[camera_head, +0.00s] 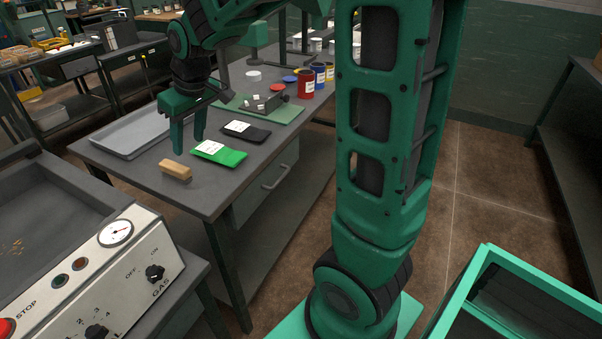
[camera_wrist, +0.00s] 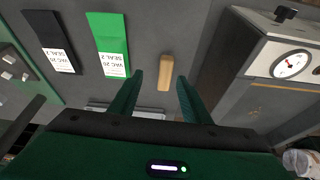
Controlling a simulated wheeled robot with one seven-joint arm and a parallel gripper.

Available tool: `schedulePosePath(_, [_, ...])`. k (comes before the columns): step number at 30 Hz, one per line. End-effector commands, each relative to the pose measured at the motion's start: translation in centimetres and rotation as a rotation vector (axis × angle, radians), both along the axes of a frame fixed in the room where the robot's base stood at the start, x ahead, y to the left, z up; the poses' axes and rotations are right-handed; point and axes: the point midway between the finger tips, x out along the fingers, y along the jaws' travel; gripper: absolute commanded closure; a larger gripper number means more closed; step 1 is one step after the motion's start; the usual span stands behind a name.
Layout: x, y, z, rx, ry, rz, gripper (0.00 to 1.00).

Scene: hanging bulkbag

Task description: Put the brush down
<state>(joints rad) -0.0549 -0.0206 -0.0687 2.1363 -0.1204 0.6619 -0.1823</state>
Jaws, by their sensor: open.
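The brush, a small wooden block (camera_head: 175,170), lies on the grey workbench (camera_head: 205,198) near its front left corner. It also shows in the wrist view (camera_wrist: 165,72), beyond and between my two fingertips. My gripper (camera_head: 188,138) is open and empty, above the bench beside the grey tray. In the wrist view its green fingers (camera_wrist: 160,92) stand apart with the brush clear of them. I cannot tell whether bristles are on the brush's underside.
A green packet (camera_head: 219,153) and a black packet (camera_head: 246,131) lie right of the brush. A grey tray (camera_head: 122,142) lies behind it. Red, blue and yellow cans stand at the back right. A control panel with a gauge (camera_head: 116,233) stands in front of the bench.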

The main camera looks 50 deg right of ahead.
Motion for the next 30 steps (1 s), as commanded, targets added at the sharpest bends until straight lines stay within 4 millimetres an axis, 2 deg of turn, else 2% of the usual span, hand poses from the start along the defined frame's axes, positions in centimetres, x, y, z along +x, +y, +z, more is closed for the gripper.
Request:
schedulePosePath(2, [-3.0, -2.9, 0.2, -0.008, 0.030, -0.082, 0.57])
schedulePosePath(5, [-8.5, -7.1, 0.1, -0.014, 0.094, -0.229, 0.57])
schedulePosePath(6, [-11.1, -8.6, -0.1, -0.013, 0.123, -0.294, 0.57])
schedulePosePath(8, [-15.1, -10.5, -0.5, -0.008, 0.167, -0.389, 0.57])
schedulePosePath(9, [-17.7, -11.5, -0.8, -0.002, 0.196, -0.451, 0.57])
schedulePosePath(12, [-23.6, -13.1, -1.7, 0.016, 0.263, -0.590, 0.57])
schedulePosePath(15, [-28.2, -13.7, -2.5, 0.036, 0.317, -0.696, 0.57])
schedulePosePath(18, [-31.2, -14.1, -3.1, 0.051, 0.352, -0.766, 0.57])
schedulePosePath(21, [-32.6, -14.1, -3.4, 0.059, 0.372, -0.800, 0.57])
schedulePosePath(30, [-32.9, -14.0, -3.5, 0.061, 0.376, -0.806, 0.57])
